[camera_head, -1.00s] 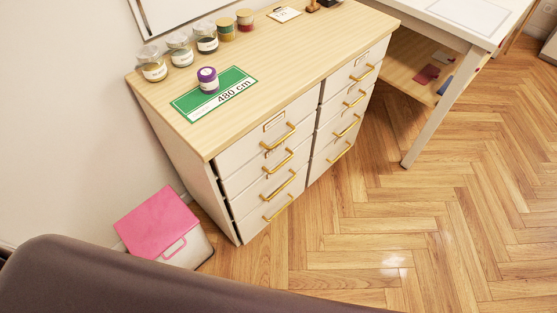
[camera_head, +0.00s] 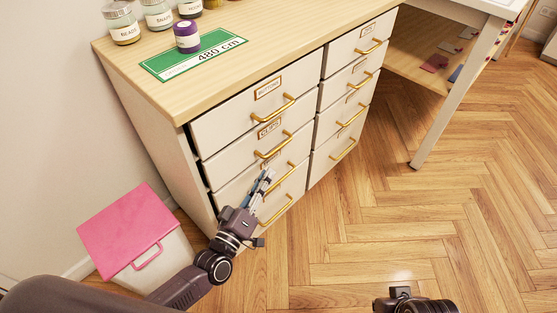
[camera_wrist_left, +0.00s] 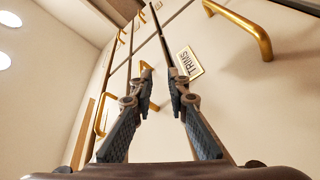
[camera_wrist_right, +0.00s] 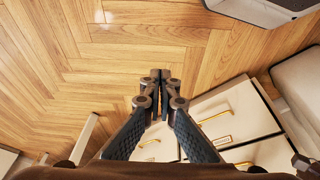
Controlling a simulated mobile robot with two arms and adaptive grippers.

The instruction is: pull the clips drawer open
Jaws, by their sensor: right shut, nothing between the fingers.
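The clips drawer (camera_head: 225,166) is second from the top in the left column of a pale cabinet. It looks shut, with a brass bar handle (camera_head: 273,147) and a label reading CLIPS above it. My left gripper (camera_head: 265,180) is in front of the cabinet, below the clips handle and near the drawer under it. In the left wrist view my left gripper (camera_wrist_left: 159,85) is open and empty, its fingers apart, near a TRIMS label (camera_wrist_left: 189,62). My right gripper (camera_wrist_right: 160,78) is shut and empty over the floor.
The buttons drawer (camera_head: 225,122) is above the clips drawer. A pink-lidded bin (camera_head: 125,228) stands left of the cabinet. Jars and a green mat (camera_head: 175,66) are on top. The wooden floor at right (camera_head: 450,230) is clear; a white table leg (camera_head: 445,120) stands beyond.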

